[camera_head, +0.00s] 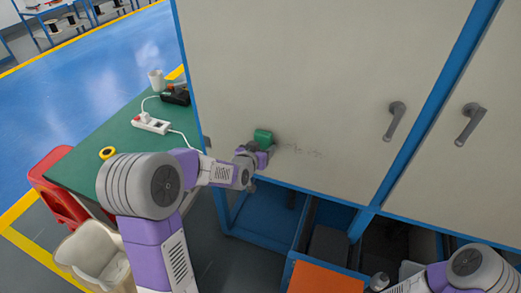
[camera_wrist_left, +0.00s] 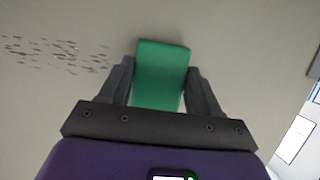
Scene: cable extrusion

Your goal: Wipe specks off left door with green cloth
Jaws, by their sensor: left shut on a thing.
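The left door (camera_head: 300,70) is a pale cabinet panel with a grey handle (camera_head: 394,120). Dark specks (camera_head: 300,150) mark its lower part. In the left wrist view the specks (camera_wrist_left: 60,50) lie left of the cloth, with a bare gap between. The green cloth (camera_head: 263,136), a folded pad, is in my left gripper (camera_head: 262,152), which is shut on it. The cloth (camera_wrist_left: 162,72) shows between both fingers in the wrist view, at the door's surface; whether it touches is unclear.
A green table (camera_head: 125,137) at left holds a power strip (camera_head: 151,123), a white cup (camera_head: 156,79), a black tool (camera_head: 175,95) and yellow tape (camera_head: 107,153). The right door (camera_head: 490,90) is beside the left one.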

